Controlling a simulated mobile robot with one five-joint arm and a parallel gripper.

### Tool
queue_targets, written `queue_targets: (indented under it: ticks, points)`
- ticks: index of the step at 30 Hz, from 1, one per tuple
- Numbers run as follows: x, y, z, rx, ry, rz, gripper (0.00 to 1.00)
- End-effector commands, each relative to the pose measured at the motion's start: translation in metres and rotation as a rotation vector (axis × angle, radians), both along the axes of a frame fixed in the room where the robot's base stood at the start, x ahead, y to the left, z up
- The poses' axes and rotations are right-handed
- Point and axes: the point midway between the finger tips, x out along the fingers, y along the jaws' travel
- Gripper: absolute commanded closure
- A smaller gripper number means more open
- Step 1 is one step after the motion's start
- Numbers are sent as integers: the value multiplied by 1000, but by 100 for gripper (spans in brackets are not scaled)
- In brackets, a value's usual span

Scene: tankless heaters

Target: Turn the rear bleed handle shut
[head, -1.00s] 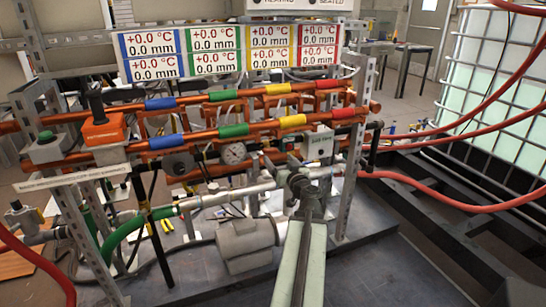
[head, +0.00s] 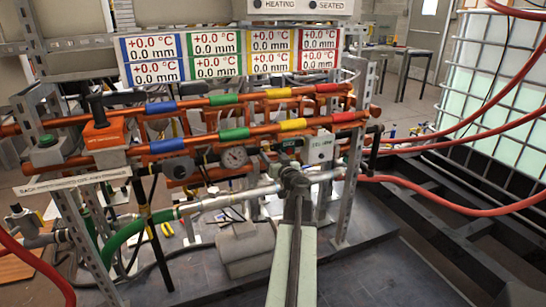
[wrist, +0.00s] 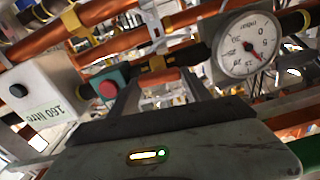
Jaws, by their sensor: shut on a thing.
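My gripper (head: 292,172) reaches in at the front of the pipe rack, low and right of centre in the head view. In the wrist view my gripper (wrist: 160,88) has its two fingers on either side of a short orange-brown bar (wrist: 160,77), and it is shut on it. This bar appears to be a bleed handle; its far end and stem are hard to make out. In the head view the handle is hidden behind my gripper, so I cannot tell which handle it is from there.
A round gauge (wrist: 248,45) is close on the right in the wrist view. A white box with a black knob (wrist: 38,92) and a red button (wrist: 108,88) are on the left. Copper pipes (head: 210,137) cross above my gripper. Red hoses (head: 450,199) run at right.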

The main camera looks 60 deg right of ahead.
Motion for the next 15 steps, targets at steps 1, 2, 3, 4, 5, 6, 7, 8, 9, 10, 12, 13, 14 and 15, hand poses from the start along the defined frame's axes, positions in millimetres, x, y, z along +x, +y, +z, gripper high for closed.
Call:
queue_targets:
  ticks: [1,2,3,4,5,6,7,8,9,10,12,13,14,15]
  points:
    - [-1,-1,0,2,-3,-6,84]
    - [-1,-1,0,3,-4,-6,84]
    - [-1,0,0,7,-7,-7,84]
    - [-1,0,0,11,-9,-7,84]
    - [-2,0,0,16,-13,-7,84]
    - [-2,0,0,25,-20,-7,84]
    - [-2,0,0,32,-25,-7,84]
    - [-2,0,0,42,-32,-7,84]
    - [-2,0,0,57,-43,-7,84]
    - [-2,0,0,70,-52,-7,84]
    - [-2,0,0,105,-78,-7,84]
    - [-3,0,0,122,-91,-7,84]
    - [-3,0,0,141,-104,-7,84]
    - [-3,-1,0,167,-124,-7,84]
